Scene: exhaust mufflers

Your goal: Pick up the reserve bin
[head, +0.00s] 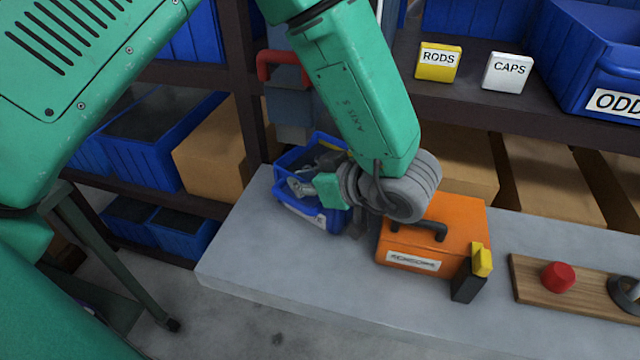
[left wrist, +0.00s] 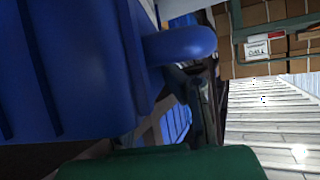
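A small blue bin (head: 311,218) with a white label stands on the left end of the grey bench. The label is too small to read, so I cannot confirm that it is the reserve bin. Several items seem to lie inside it. My left gripper (head: 322,190) is at the bin's right side, partly over its rim, and hides part of it. In the left wrist view, a blue wall (left wrist: 75,70) with a rounded lip fills the left side, very close. A dark finger shows beside the lip. Whether the fingers grip the rim is hidden. My right gripper is out of view.
An orange toolbox (head: 405,250) stands close right of the bin, under my wrist. A black and yellow block (head: 470,275) and a wooden board (head: 530,281) with a red knob are farther right. Shelves with blue bins stand behind. The bench front (head: 260,265) is clear.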

